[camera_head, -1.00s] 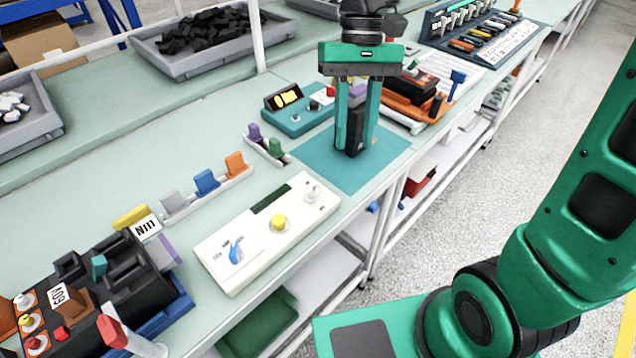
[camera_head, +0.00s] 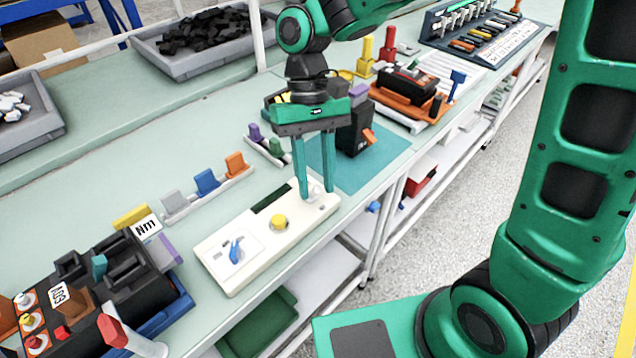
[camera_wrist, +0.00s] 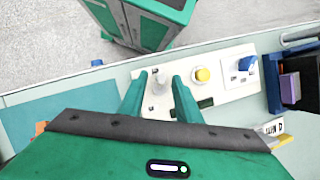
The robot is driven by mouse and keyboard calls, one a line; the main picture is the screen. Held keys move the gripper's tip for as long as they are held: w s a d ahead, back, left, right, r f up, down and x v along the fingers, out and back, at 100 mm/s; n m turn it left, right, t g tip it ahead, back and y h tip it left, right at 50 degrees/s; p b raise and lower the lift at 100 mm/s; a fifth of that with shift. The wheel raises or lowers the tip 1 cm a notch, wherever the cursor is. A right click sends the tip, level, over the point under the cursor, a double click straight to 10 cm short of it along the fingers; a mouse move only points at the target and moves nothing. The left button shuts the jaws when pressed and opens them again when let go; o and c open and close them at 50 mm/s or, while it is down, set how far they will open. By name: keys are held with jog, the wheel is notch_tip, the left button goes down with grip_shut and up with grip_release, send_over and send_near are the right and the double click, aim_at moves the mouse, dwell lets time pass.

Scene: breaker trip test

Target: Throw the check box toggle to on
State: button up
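The check box (camera_head: 285,243) is a cream panel lying flat on the bench, with a blue knob (camera_head: 236,251), a yellow button (camera_head: 279,222) and a dark display strip. Its toggle at the right end is mostly hidden by my fingers in the head view; in the wrist view the pale toggle (camera_wrist: 157,84) shows between the fingers. My gripper (camera_head: 317,196) points down over that end of the box, its fingers apart around the toggle. It also shows in the wrist view (camera_wrist: 157,98). I cannot tell whether the fingers touch the toggle. The box also shows in the wrist view (camera_wrist: 215,92).
A black breaker (camera_head: 352,135) with an orange lever stands on the teal mat (camera_head: 383,158) just behind my gripper. A rail with coloured clips (camera_head: 207,190) lies left of the box. Black equipment (camera_head: 120,275) is at the lower left. The bench's front edge is close to the box.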

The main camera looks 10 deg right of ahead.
jog(key=shift+x, duration=0.9)
